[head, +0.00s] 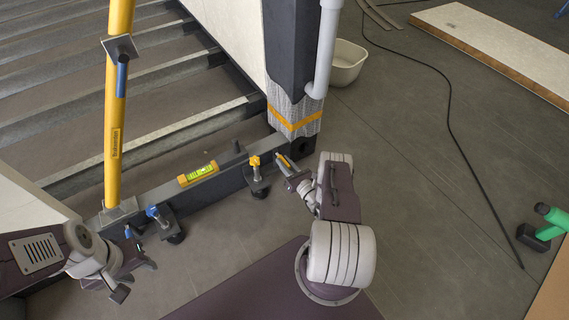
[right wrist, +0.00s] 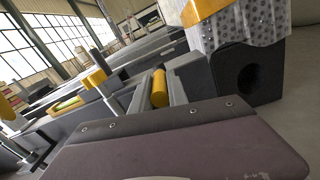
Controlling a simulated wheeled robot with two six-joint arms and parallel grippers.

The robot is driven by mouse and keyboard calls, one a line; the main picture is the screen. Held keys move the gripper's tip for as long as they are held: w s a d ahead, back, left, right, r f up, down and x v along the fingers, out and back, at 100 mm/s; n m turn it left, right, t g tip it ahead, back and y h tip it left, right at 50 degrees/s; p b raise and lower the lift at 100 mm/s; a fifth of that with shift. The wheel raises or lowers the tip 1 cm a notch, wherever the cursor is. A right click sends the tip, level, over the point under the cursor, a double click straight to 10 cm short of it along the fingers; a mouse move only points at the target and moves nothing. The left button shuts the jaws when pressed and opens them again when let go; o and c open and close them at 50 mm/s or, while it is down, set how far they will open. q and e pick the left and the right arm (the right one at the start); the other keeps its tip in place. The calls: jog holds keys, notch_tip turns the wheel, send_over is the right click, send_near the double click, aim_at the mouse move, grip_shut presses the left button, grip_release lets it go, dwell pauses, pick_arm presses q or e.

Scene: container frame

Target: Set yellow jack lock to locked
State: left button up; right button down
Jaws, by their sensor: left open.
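A yellow-topped jack (head: 256,178) stands against the dark beam near its right end. A separate yellow handle (head: 285,161) sits to its right, close to the beam's end; it also shows as a yellow cylinder (right wrist: 160,88) in the right wrist view. I cannot tell from its looks whether the lock is set. My right gripper (head: 284,165) has a finger on each side of this handle and appears shut on it; its fingers also show in the right wrist view (right wrist: 159,92). My left gripper (head: 138,251) is open and empty, near the blue-topped jack (head: 162,222).
A yellow-green level (head: 198,173) lies on the beam (head: 215,187). A yellow prop (head: 116,130) stands on the beam's left part. A wrapped post (head: 294,112) with an orange strap rises at its right end. A white tub (head: 346,62) stands behind.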

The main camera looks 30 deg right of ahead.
jog(key=c, duration=1.3)
grip_release()
jog(key=s+p, duration=0.4)
jog(key=s, duration=0.5)
jog(key=shift+d, duration=0.1)
